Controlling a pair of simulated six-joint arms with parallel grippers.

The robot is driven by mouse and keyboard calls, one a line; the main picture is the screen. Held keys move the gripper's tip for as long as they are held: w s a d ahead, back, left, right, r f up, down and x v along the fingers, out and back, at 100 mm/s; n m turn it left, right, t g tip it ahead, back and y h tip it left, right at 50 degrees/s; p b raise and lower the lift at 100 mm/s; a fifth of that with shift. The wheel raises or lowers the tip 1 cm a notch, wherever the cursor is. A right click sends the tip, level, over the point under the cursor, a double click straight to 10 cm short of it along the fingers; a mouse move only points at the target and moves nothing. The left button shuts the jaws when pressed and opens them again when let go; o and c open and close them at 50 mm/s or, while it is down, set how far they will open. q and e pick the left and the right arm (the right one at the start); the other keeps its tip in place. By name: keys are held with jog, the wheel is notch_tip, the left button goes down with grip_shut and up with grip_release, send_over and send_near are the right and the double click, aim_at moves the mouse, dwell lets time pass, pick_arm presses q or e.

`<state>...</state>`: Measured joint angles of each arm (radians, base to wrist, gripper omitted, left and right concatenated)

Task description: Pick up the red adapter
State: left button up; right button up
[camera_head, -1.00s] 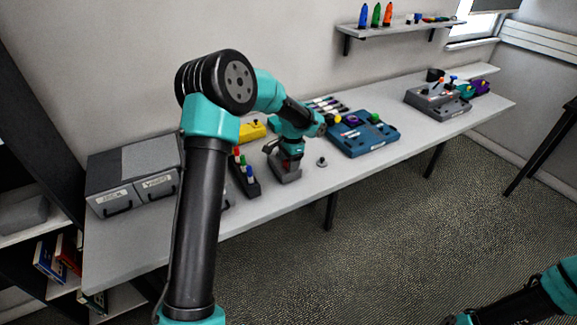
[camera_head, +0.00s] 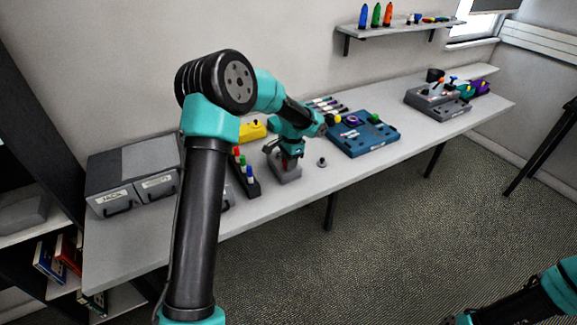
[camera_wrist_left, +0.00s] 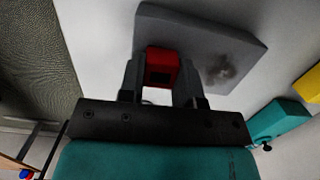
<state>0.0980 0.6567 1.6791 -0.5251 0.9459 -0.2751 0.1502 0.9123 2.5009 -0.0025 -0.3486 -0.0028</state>
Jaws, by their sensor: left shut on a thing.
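The red adapter (camera_wrist_left: 161,66) is a small red block with a dark opening on its near face. In the left wrist view it sits between the two fingers of my left gripper (camera_wrist_left: 159,78), which is shut on it. The adapter seems slightly clear of the block. My right gripper is out of view.
A dark rack (camera_head: 251,188) with coloured pegs stands just left of the grey block. A yellow block (camera_head: 252,131) is behind, and a blue panel (camera_head: 378,139) is to the right. A small round knob (camera_head: 322,162) stands near the table's front edge.

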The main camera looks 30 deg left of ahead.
pick_arm(q)
jog(key=shift+r, duration=0.15)
jog(key=shift+r, duration=1.4)
jog(key=shift+s+d+r, duration=0.15)
jog(key=shift+s+r, duration=0.05)
jog(key=shift+r, duration=0.1)
jog(key=s+d+r, duration=0.1)
jog(key=s+d, duration=0.7)
jog(key=s, duration=0.5)
jog(key=shift+s+r, duration=0.15)
